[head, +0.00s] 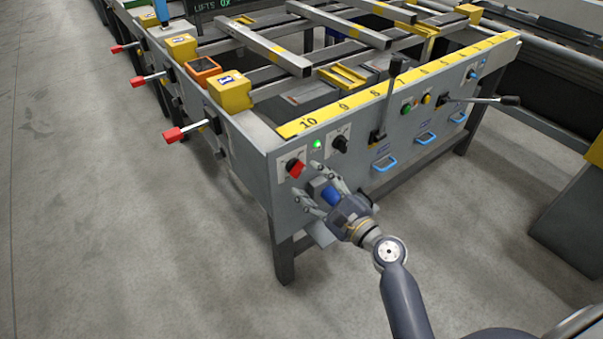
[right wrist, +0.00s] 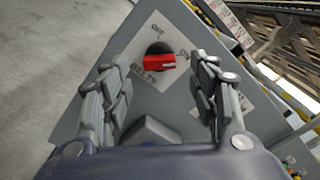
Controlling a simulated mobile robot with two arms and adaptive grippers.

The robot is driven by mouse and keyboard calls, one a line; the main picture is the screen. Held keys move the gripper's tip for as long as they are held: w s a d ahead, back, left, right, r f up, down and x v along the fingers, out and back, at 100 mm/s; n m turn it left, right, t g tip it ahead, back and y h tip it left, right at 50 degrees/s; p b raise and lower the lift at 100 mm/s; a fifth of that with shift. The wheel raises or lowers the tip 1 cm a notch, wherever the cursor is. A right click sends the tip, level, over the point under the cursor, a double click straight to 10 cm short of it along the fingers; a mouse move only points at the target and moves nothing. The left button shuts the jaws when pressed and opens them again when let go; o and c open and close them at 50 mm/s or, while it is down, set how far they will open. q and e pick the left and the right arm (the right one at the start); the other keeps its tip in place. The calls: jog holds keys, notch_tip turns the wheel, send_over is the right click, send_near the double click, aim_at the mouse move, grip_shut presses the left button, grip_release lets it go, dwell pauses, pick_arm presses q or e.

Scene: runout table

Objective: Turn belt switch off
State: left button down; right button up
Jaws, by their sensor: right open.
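The belt switch (head: 295,167) is a red knob on a white plate at the left end of the grey front panel. In the right wrist view the red knob (right wrist: 159,62) shows close up, with a plate marked BELTS and the words OFF and ON. The knob's bar lies nearly level there, its pale mark at the right end, on the ON side. My right gripper (head: 308,183) is open and empty just in front of the panel. In the right wrist view its fingers (right wrist: 162,80) stand either side of the knob, apparently apart from it. My left gripper is out of view.
A black knob (head: 340,144) and a lit green lamp (head: 317,144) sit beside the switch. Levers (head: 378,136) and blue handles (head: 385,163) stick out further right. Red-tipped handles (head: 174,135) project from the table's left side. The floor at the left is clear.

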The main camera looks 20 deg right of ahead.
aim_at(300, 173)
jog(key=shift+x, duration=2.1)
jog(key=shift+c, duration=0.2)
jog(key=c, duration=1)
